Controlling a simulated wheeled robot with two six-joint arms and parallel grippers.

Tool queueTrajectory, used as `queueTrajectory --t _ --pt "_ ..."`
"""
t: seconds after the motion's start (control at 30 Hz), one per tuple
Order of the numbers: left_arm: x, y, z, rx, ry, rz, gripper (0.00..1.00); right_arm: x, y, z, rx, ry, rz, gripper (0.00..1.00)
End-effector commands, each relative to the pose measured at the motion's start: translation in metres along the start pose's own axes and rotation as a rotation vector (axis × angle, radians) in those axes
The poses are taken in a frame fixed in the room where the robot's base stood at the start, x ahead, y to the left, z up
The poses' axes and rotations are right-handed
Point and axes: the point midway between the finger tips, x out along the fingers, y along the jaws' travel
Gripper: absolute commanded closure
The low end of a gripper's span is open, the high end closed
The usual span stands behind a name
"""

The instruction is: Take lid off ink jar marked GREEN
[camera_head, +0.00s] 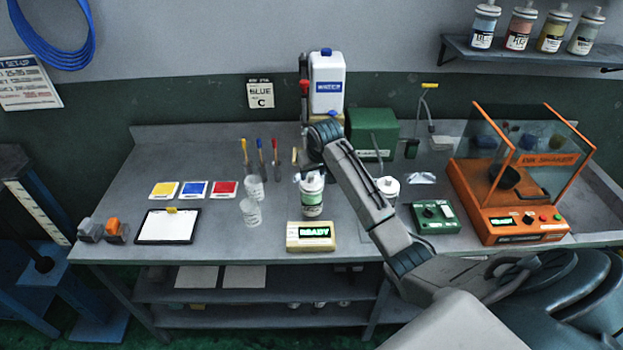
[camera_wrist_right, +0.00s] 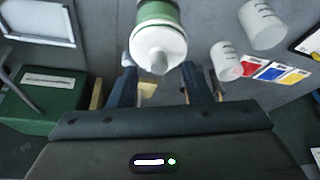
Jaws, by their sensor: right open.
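A jar with a green band (camera_head: 312,198) and a white top stands upright on the bench, behind a beige box whose display reads READY. No word on the jar is legible. Its white lid with a grey knob (camera_wrist_right: 158,52) is on the jar in the right wrist view. My right gripper (camera_head: 309,170) is over the jar's top in the head view and partly hides it. In the wrist view its two fingers (camera_wrist_right: 163,88) are apart with nothing between them, and the lid lies just beyond their tips. My left gripper is not in view.
The READY box (camera_head: 311,237) is in front of the jar. Clear cups (camera_head: 251,212) stand to its left. A white-topped container (camera_head: 388,187) is to the right, partly behind my arm. A green box (camera_head: 372,134) and an orange shaker (camera_head: 520,185) stand farther right.

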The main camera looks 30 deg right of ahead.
Motion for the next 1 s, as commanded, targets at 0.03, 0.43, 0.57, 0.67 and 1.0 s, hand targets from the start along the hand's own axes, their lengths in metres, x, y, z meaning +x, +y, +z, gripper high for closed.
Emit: queueTrajectory --t 0.03,0.43,0.57,0.67,1.0 --pt "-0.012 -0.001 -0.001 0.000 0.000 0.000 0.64 0.002 0.000 -0.001 0.001 -0.005 0.000 0.55" --pt "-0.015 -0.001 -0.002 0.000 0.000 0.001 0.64 0.028 0.001 0.000 0.000 0.001 0.000 0.55" --pt "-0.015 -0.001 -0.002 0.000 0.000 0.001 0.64 0.028 0.001 0.000 0.000 0.001 0.000 0.69" --pt "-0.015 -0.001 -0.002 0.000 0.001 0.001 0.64 0.028 0.001 0.000 0.000 0.001 0.000 0.89" --pt "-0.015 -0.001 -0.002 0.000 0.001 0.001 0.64 0.027 0.001 -0.001 0.000 0.002 0.000 1.00"
